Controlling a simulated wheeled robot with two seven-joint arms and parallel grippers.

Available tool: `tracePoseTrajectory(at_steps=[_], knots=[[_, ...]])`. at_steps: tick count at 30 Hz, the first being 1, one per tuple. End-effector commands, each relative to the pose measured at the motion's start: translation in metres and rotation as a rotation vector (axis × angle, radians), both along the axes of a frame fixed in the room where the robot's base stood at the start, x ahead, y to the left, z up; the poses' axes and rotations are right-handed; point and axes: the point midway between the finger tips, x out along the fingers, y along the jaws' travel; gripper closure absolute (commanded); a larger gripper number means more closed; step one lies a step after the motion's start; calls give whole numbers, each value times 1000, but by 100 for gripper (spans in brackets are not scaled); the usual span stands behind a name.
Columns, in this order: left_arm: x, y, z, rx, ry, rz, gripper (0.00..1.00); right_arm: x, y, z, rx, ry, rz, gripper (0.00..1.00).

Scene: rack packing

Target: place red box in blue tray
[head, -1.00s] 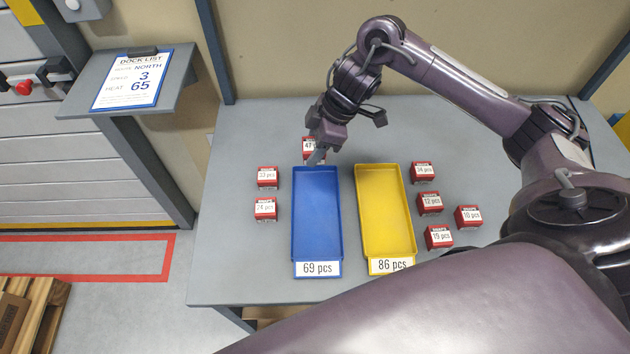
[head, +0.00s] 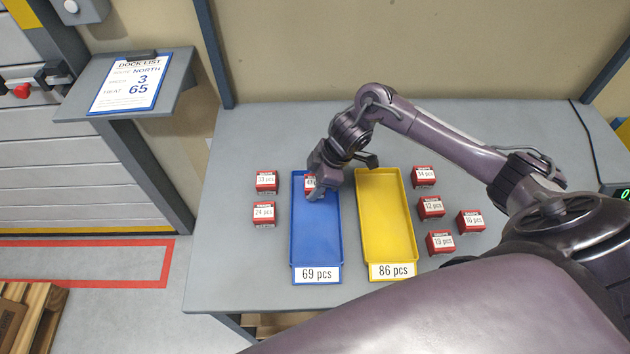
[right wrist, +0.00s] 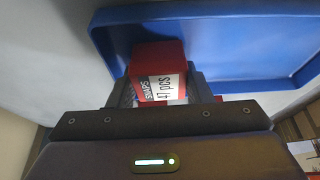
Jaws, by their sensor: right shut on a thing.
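The red box (head: 309,182) with a white label shows at the far end of the blue tray (head: 316,238), partly hidden by my right gripper (head: 314,192). In the right wrist view the red box (right wrist: 158,72) sits between the two fingers of my right gripper (right wrist: 160,95), which is shut on it. The blue tray (right wrist: 215,78) lies beneath and beyond the box there. I cannot tell whether the box touches the tray floor. The tray carries a "69 pcs" label. My left gripper is not in view.
A yellow tray (head: 386,225) labelled "86 pcs" stands right of the blue one. Two red boxes, including one labelled "24 pcs" (head: 264,214), stand to the left. Several more, one marked "12 pcs" (head: 431,207), stand to the right. The grey table (head: 240,265) is clear at front left.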

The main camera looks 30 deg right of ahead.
Motion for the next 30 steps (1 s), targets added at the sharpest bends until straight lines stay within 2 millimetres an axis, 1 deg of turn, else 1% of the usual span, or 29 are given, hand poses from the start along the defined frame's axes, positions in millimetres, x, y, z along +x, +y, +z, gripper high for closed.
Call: tracePoseTrajectory(at_steps=[5, 6, 7, 8, 15, 19, 23, 30], knots=[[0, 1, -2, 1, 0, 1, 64, 0, 0, -3, 0, 0, 0, 79], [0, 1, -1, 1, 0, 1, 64, 0, 0, -3, 0, 0, 0, 51], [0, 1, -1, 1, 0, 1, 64, 0, 0, -3, 0, 0, 0, 47], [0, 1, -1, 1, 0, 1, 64, 0, 0, -3, 0, 0, 0, 46], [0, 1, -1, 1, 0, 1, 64, 0, 0, -2, 0, 0, 0, 46], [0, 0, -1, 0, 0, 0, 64, 0, -2, 5, -1, -2, -1, 46], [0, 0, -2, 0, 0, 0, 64, -3, -10, 24, -3, -4, 1, 46], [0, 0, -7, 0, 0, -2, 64, -12, -28, 73, -5, -5, 0, 46]])
